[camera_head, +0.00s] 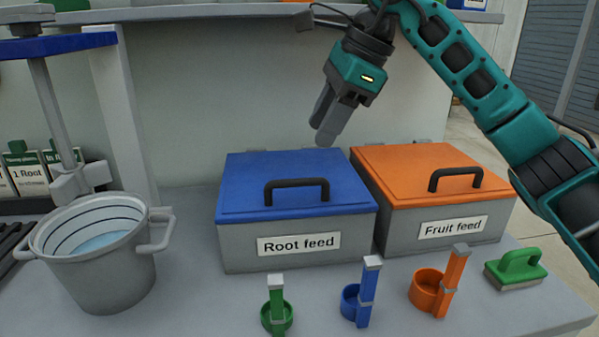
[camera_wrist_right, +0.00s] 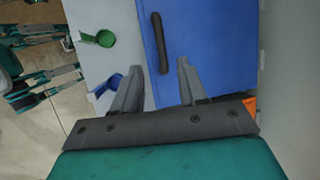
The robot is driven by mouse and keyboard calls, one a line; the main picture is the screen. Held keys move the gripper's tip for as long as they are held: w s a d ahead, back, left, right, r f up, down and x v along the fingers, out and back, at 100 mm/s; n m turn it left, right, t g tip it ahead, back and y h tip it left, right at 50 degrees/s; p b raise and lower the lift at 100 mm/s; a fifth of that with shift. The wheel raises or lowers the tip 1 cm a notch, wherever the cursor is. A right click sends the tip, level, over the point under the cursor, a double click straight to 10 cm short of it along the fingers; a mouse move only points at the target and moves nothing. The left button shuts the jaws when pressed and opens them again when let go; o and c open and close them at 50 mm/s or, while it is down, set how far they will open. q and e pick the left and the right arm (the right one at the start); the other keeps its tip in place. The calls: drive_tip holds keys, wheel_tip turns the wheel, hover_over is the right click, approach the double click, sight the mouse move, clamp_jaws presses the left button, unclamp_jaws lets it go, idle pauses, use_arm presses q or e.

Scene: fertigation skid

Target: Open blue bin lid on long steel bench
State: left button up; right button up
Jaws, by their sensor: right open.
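The blue lid (camera_head: 297,172) lies flat and closed on a grey bin (camera_head: 363,234) labelled "Root feed" on the steel bench (camera_head: 193,290). Its dark bar handle (camera_head: 297,184) stands near the lid's front. My right gripper (camera_head: 321,133) is open and empty, pointing down above the back part of the blue lid, apart from the handle. In the right wrist view, the handle (camera_wrist_right: 160,43) appears between and beyond the open fingers (camera_wrist_right: 158,72) over the blue lid (camera_wrist_right: 213,45). Teal and grey parts of mine show at that view's left edge; I cannot make out my left gripper's jaws.
An orange-lidded bin (camera_head: 420,168) labelled "Fruit feed" stands close on the right. A grey pot (camera_head: 100,280) stands at left. Green (camera_head: 277,300), blue (camera_head: 366,295) and orange scoops (camera_head: 425,290) and a green brush (camera_head: 517,266) line the front. A shelf (camera_head: 225,13) runs above.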

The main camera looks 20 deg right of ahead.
sight(294, 180)
drive_tip(key=b+x, duration=0.1)
drive_tip(key=x, duration=0.9)
clamp_jaws()
idle(0.4)
